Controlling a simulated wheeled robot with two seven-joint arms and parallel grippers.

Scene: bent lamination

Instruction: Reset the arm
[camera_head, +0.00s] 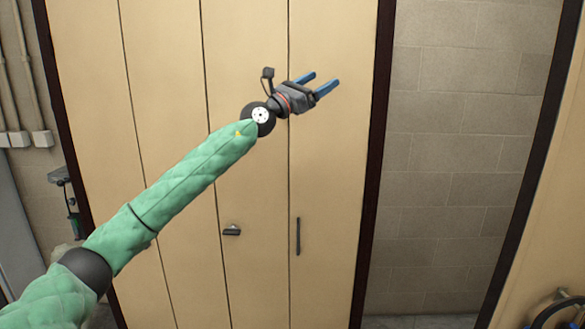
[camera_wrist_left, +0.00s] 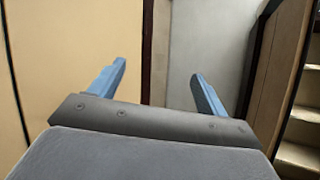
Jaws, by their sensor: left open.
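My left arm, in a green quilted sleeve, reaches up from the lower left of the head view. Its left gripper (camera_head: 322,82) is raised in front of the tan cabinet doors, with its blue fingers pointing right and slightly up. The left gripper also shows in the left wrist view (camera_wrist_left: 158,90), open, with its two blue fingers wide apart and nothing between them. My right gripper does not show in either view.
A tall tan cabinet (camera_head: 255,200) with dark handles (camera_head: 298,236) fills the middle. A grey block wall (camera_head: 440,180) stands right of its dark edge. Shelves (camera_wrist_left: 300,125) show at the right of the wrist view.

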